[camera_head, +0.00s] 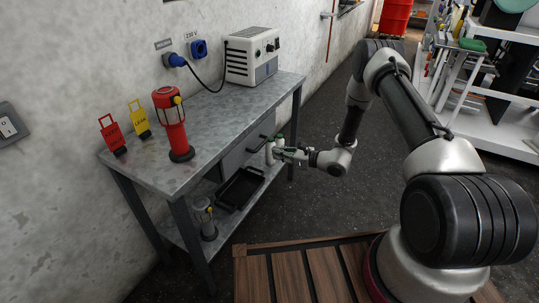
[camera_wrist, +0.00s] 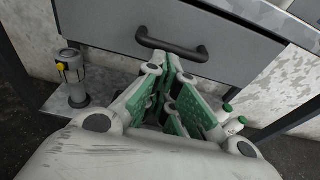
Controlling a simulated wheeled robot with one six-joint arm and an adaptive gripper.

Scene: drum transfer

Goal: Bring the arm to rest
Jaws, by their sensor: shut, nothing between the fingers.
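My arm reaches out from the right in the head view, bent at the elbow and stretched toward the metal workbench (camera_head: 225,110). My gripper (camera_head: 278,153) is in front of the bench, near its right end and below the top. In the wrist view my gripper (camera_wrist: 176,75) has its green-padded fingers together, with nothing between them. They point at the grey drawer front (camera_wrist: 115,32) and its black handle (camera_wrist: 172,44), which shows just beyond the fingertips. I cannot tell whether they touch it. The drawer looks shut.
On the bench stand a red lamp-like device (camera_head: 171,125), red (camera_head: 112,134) and yellow (camera_head: 139,119) tags and a grey power box (camera_head: 252,56). The lower shelf holds a black tray (camera_head: 240,188) and a grey lamp-like device (camera_head: 206,219). Small green-capped white bottles (camera_head: 269,151) are close to my gripper.

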